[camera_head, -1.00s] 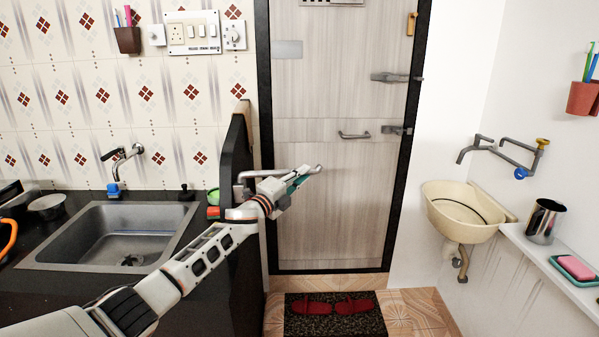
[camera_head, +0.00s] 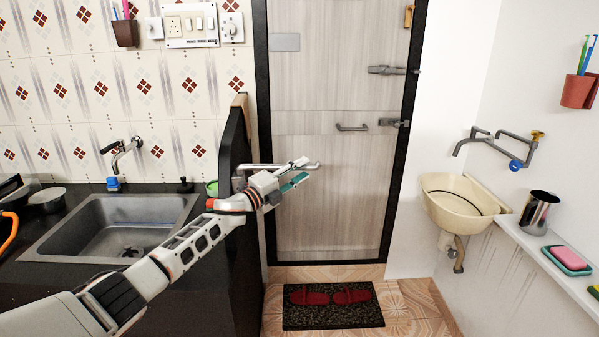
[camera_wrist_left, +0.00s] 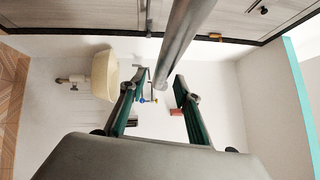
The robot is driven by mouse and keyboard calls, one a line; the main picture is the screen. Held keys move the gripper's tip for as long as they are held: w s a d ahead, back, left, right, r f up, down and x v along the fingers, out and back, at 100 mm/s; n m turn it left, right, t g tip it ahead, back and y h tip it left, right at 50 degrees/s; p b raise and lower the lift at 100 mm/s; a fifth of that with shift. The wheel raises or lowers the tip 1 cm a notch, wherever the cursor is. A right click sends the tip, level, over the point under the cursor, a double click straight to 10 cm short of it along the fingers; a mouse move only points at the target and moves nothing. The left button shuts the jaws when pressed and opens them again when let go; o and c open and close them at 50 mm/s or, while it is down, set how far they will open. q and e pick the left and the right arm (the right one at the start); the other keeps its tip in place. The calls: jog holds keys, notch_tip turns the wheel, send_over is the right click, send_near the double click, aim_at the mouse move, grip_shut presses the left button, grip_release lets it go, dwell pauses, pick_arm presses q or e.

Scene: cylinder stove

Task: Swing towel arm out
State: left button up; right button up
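The towel arm (camera_head: 264,166) is a grey metal rod with a rounded end. It sticks out to the right from the dark end panel (camera_head: 237,150) of the counter, in front of the door. My left gripper (camera_head: 301,172) is at the rod's outer part, with its fingers spread. In the left wrist view the rod (camera_wrist_left: 185,38) runs from the top down between the two green-lined fingers (camera_wrist_left: 157,98), which are apart. I cannot tell whether either finger touches it. My right gripper is not in view.
A door (camera_head: 335,200) with handles stands behind the rod. A doormat (camera_head: 333,318) with red slippers lies below. A sink (camera_head: 120,225) is at the left; a cream basin (camera_head: 455,190) and white shelf (camera_head: 550,255) are at the right. The space between panel and basin is open.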

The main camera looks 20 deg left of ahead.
pick_arm(q)
jog(key=shift+s+a, duration=0.1)
jog(key=v, duration=1.1)
jog(key=shift+s+a, duration=0.2)
jog(key=shift+s, duration=0.15)
jog(key=s+d+f+n+y, duration=0.1)
jog(key=s+d+f+n, duration=0.3)
jog(key=f, duration=0.4)
jog(key=s+d+f+n+g+y, duration=0.1)
jog(key=s+d+f+n+y, duration=0.1)
jog(key=s+f+n, duration=0.4)
jog(key=s+d+f+n+y, duration=0.1)
jog(key=s+d+f, duration=0.1)
jog(key=s+f, duration=0.55)
jog(key=s+f+n+g+y, duration=0.1)
jog(key=s+f+n+g, duration=0.1)
jog(key=s+f+n, duration=0.3)
jog(key=s+d+f+n+g+y, duration=0.1)
jog(key=s+f+n, duration=0.4)
jog(key=s+f, duration=0.6)
jog(key=s+g+y, duration=0.1)
jog(key=s+g, duration=0.1)
jog(key=s, duration=0.5)
jog(key=shift+s+d, duration=0.25)
jog(key=shift+s, duration=0.05)
